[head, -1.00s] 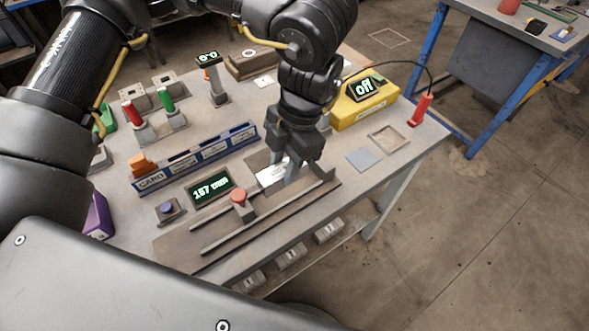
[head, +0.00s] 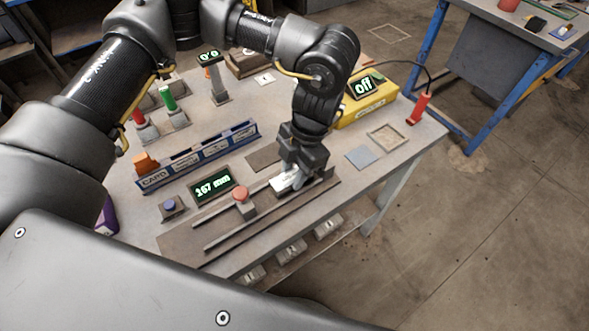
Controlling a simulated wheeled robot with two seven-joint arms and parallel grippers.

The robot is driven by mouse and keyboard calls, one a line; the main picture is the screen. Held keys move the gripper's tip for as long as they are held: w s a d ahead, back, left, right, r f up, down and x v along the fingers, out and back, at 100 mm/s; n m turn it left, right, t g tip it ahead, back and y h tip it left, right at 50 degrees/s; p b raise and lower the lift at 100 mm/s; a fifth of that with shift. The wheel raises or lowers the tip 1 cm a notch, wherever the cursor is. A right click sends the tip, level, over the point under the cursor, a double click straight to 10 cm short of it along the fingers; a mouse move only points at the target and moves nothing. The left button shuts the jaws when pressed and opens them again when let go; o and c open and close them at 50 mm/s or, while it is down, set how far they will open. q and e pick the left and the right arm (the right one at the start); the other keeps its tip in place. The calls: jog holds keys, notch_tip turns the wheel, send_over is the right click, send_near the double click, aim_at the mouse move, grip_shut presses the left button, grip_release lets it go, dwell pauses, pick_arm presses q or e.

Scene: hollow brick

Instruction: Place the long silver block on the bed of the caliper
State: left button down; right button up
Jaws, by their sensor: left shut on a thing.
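The long silver block (head: 283,183) is between the fingers of my left gripper (head: 297,178), low over the right end of the caliper (head: 230,233). The caliper has a brown bed with dark rails and a red-topped slider (head: 241,197). The block lies to the right of the slider and apart from it. The fingers cover part of the block, so I cannot tell whether it touches the bed. My right gripper is not in view.
A display reading 167 mm (head: 212,187) and a blue button (head: 169,206) stand left of the slider. Behind are a blue card rack (head: 200,158) and an empty brown pad (head: 264,158). A yellow box (head: 368,105), blue-grey square (head: 361,157) and shallow tray (head: 387,137) lie right.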

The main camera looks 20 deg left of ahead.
pick_arm(q)
jog(key=shift+f, duration=0.2)
jog(key=c, duration=1.2)
grip_release()
jog(key=shift+c, duration=0.2)
jog(key=shift+o, duration=1.1)
jog(key=shift+r, duration=0.1)
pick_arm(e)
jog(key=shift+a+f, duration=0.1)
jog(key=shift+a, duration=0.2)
pick_arm(q)
jog(key=shift+r, duration=0.2)
jog(key=shift+w+r, duration=0.15)
jog(key=shift+r, duration=0.15)
jog(key=b+v, duration=0.1)
jog(key=v, duration=1)
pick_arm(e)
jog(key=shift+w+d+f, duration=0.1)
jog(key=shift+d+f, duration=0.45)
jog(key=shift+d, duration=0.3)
